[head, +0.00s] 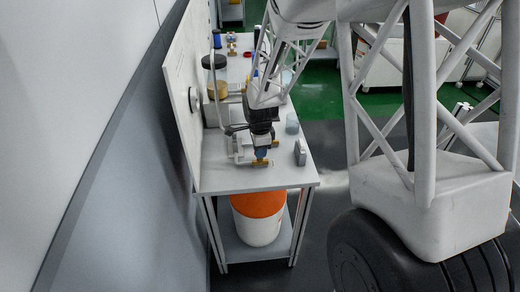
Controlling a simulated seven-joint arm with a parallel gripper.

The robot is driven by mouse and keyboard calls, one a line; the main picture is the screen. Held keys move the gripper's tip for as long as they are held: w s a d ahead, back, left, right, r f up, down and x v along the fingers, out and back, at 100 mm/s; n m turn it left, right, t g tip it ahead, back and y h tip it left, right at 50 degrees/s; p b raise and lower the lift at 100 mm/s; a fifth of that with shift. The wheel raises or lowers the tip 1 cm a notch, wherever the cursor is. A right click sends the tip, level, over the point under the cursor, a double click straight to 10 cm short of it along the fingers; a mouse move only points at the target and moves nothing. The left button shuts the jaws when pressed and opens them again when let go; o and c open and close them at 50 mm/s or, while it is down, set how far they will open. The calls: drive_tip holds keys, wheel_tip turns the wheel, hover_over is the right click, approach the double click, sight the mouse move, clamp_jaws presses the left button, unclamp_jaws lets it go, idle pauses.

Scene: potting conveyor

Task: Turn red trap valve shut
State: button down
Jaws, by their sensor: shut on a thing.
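My gripper (261,146) reaches down to the pipework (241,146) on the near part of the white bench. It is shut on a valve there; the jaws hide most of the handle, so I cannot tell its colour or angle. A small blue part shows at the jaws, and a brass-coloured fitting (261,162) shows just below. No red valve handle can be made out at the jaws. A small fitting with red on it (231,40) stands at the far end of the bench, too small to make out fully.
The white bench (235,182) has a back panel on its left. A grey block (300,153) and a clear beaker (292,124) stand right of the gripper. An orange-and-white bucket (259,219) sits on the shelf below.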

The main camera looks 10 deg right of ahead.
drive_tip(key=n, duration=0.3)
drive_tip(key=shift+n, duration=0.4)
drive_tip(key=n, duration=0.4)
drive_tip(key=shift+n, duration=0.3)
drive_tip(key=n, duration=0.4)
drive_tip(key=shift+n, duration=2.1)
drive_tip(key=c, duration=1.2)
unclamp_jaws()
drive_tip(key=shift+r, duration=0.1)
drive_tip(key=shift+r, duration=3.85)
